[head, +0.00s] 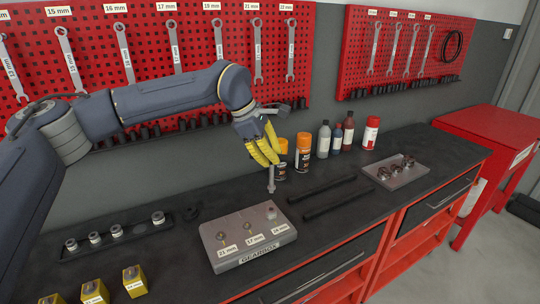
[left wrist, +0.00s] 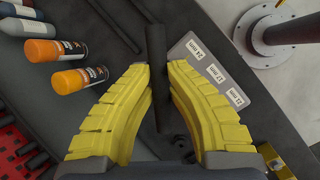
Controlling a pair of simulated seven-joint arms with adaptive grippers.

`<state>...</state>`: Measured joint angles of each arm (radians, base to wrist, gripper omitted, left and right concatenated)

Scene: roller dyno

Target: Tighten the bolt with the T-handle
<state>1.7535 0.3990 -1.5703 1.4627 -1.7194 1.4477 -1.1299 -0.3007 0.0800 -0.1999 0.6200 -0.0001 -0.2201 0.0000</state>
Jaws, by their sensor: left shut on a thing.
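My left gripper (head: 264,146) has its yellow fingers shut on the dark T-handle (head: 271,178). The T-handle's grey shaft points down below the fingers, and its lower end hangs above the back right of the gearbox block. In the left wrist view, a dark bar of the T-handle (left wrist: 155,60) lies between the yellow fingers (left wrist: 152,100). The grey gearbox block (head: 225,262) sits on the bench, with several labelled bolt positions on top. A bolt (head: 271,212) stands at its right position, just under the shaft; they look apart. My right gripper is not in view.
Sockets (head: 116,230) stand in a dark tray at left, behind yellow blocks (head: 134,281). Two dark bars (head: 325,197) lie right of the gearbox. Spray cans (head: 303,152) and bottles stand at the back. A grey plate (head: 383,178) with several parts lies at right. Wrenches hang on red pegboards.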

